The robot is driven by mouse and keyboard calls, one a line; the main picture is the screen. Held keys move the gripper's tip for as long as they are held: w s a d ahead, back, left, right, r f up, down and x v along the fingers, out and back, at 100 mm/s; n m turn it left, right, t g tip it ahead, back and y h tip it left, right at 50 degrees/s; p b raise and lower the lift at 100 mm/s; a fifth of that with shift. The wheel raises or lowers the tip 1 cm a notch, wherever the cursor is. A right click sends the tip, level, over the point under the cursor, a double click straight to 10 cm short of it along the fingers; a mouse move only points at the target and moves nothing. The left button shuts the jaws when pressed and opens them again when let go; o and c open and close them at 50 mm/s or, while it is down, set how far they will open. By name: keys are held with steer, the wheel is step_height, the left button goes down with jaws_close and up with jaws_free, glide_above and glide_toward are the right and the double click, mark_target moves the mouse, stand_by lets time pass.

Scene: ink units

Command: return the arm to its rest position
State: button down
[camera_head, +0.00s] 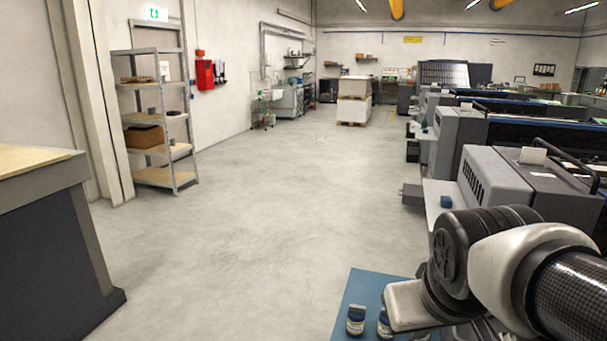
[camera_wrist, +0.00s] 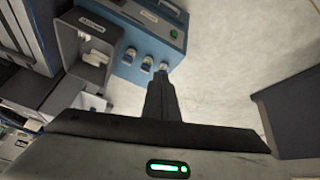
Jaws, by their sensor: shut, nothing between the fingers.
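My gripper (camera_wrist: 161,78) shows in the wrist view with its two dark fingers together and nothing between them. Its tips appear close to a row of small jars (camera_wrist: 146,63) with blue and white on them, but I cannot tell whether they touch. The jars stand along the edge of a blue surface (camera_wrist: 172,47). In the head view my arm (camera_head: 490,265) reaches in from the lower right, bent over the blue surface (camera_head: 368,287). Two jars (camera_head: 355,320) show in front of it there, and the gripper itself is hidden.
A grey open box (camera_wrist: 70,45) stands beside the jars. Grey printing machines (camera_head: 510,185) line the right side. A dark counter (camera_head: 50,240) is at the left, with a metal shelf (camera_head: 150,87) behind it. The concrete floor (camera_head: 270,190) between is clear.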

steer(key=s+a+r, duration=0.1)
steer(key=s+a, duration=0.2)
steer(key=s, duration=0.1)
step_height(320, 180, up, 20)
steer(key=y+p, duration=0.1)
steer(key=p, duration=1.8)
steer(key=shift+s+f+m, duration=0.15)
steer(key=shift+m, duration=0.25)
steer(key=shift+d, duration=0.1)
